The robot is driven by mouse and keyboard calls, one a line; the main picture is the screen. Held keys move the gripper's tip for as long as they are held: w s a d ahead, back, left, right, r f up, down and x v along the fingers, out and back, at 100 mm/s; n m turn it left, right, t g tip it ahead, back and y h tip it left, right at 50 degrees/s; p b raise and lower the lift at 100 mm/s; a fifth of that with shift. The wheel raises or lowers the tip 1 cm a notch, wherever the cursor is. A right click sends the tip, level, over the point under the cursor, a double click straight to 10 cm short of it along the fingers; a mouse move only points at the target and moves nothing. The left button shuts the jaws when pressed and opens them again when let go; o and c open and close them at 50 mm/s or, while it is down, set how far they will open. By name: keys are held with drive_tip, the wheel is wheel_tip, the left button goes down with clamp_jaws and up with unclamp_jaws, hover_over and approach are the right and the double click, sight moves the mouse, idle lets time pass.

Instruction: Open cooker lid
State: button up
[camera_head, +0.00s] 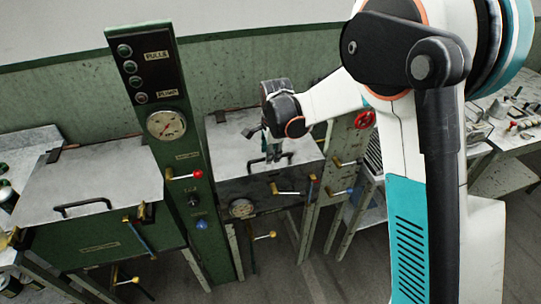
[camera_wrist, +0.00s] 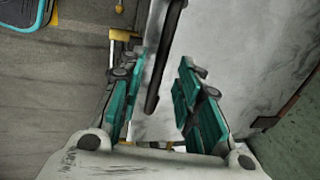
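The cooker lid (camera_head: 231,152) is a flat grey metal plate and lies shut on the middle green cooker. Its black bar handle (camera_head: 257,160) is near the front edge. In the wrist view the lid (camera_wrist: 225,45) fills the upper right, and the handle (camera_wrist: 158,75) runs lengthwise between my two teal fingers, closer to the left one. My gripper (camera_head: 272,154) points down at the handle, and its fingers (camera_wrist: 160,90) are apart with nothing gripped. I cannot tell whether a finger touches the handle.
A second cooker with a closed lid (camera_head: 90,180) stands at the left. A green control column (camera_head: 170,130) with a gauge rises between the cookers. A red valve wheel (camera_head: 365,120) and brass levers (camera_head: 287,192) stick out nearby. A cluttered table (camera_head: 510,120) is at the right.

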drive_tip(key=shift+w+f, duration=0.1)
drive_tip(key=shift+f, duration=0.6)
